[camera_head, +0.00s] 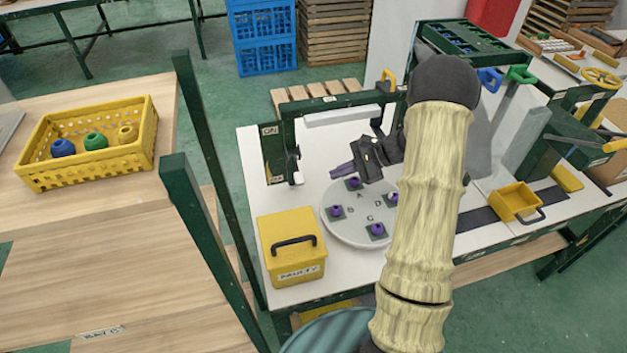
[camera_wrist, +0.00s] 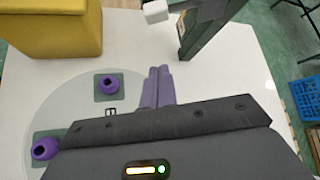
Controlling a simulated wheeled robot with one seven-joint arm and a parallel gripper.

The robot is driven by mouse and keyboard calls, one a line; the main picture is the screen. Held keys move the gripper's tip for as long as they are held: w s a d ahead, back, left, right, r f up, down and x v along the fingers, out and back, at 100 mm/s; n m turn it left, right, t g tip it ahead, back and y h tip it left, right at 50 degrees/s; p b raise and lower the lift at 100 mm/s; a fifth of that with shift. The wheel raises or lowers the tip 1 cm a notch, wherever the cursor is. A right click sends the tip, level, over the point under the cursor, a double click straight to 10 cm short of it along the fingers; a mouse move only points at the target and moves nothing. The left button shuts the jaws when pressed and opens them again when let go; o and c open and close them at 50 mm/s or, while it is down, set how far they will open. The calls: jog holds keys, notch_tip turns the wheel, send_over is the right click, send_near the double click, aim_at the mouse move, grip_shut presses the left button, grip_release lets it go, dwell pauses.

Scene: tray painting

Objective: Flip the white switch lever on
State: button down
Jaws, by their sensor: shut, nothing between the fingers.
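The white switch lever (camera_head: 297,178) sticks out low on a dark green post (camera_head: 274,155) at the left of the white table. Its white block-like end (camera_wrist: 155,12) shows at the top of the wrist view, beside the post (camera_wrist: 200,32). My gripper (camera_head: 334,174) is right of the lever in the head view, apart from it, with its purple fingers pointing left. In the wrist view the fingers (camera_wrist: 158,72) are together and empty, with a clear gap to the lever. The lever's mount is partly hidden in the wrist view.
A round grey plate (camera_head: 340,228) with several purple pieces on lettered pads lies below my gripper. A yellow lidded box (camera_head: 291,245) stands at the table's front left. An overhead bar (camera_head: 342,115) spans behind the gripper. Bare white table lies between post and plate.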

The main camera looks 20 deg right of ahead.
aim_at(297, 170)
jog(key=x, duration=0.9)
jog(key=shift+a+f, duration=0.15)
jog(key=shift+a, duration=0.05)
jog(key=r+p, duration=0.1)
jog(key=s+r, duration=0.1)
jog(key=r, duration=0.1)
jog(key=shift+s+a+r+p, duration=0.15)
jog(key=shift+s+p, duration=0.1)
jog(key=shift+p, duration=0.15)
jog(key=shift+s+r+p, duration=0.1)
jog(key=shift+r+p, duration=0.05)
jog(key=shift+p, duration=0.35)
